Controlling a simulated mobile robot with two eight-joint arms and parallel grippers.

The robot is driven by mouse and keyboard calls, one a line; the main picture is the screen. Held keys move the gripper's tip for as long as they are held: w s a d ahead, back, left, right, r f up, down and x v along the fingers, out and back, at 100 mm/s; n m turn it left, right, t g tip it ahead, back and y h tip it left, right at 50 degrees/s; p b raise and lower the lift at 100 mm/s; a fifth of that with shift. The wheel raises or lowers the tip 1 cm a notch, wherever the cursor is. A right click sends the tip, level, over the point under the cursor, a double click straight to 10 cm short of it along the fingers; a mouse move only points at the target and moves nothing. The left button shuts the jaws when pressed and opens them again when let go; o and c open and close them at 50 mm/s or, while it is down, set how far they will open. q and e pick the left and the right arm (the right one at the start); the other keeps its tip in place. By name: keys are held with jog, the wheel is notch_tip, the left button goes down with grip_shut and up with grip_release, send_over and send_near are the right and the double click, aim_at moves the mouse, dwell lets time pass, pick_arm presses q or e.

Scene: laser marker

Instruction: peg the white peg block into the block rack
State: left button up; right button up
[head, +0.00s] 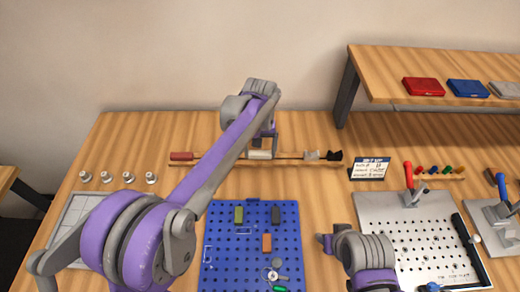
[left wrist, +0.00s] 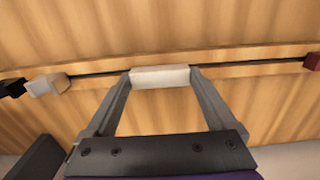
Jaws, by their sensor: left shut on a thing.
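The white peg block (head: 259,155) is between the fingertips of my left gripper (head: 262,146), at the long wooden block rack (head: 220,160) at the back of the table. In the left wrist view the block (left wrist: 160,76) spans the gap between the two fingers, and the left gripper (left wrist: 160,85) is shut on it. It lies along the dark strip of the rack (left wrist: 240,67), covering part of it. I cannot tell whether it is seated. My right arm shows low in the head view; its gripper is not visible.
On the rack are a dark red block (head: 181,156), a light grey block (head: 311,155) and a black block (head: 335,155). A blue pegboard (head: 215,275) with several small parts lies in front. Several metal cylinders (head: 106,177) stand left. A sign (head: 370,168) stands right.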

pick_arm(q)
jog(key=shift+f, duration=0.5)
pick_arm(e)
jog(key=shift+s+f, duration=0.1)
jog(key=shift+f, duration=0.2)
pick_arm(q)
jog(key=o, duration=1)
notch_tip(320, 180, up, 11)
pick_arm(e)
jog(key=shift+r, duration=0.45)
pick_arm(q)
jog(key=shift+f, duration=0.1)
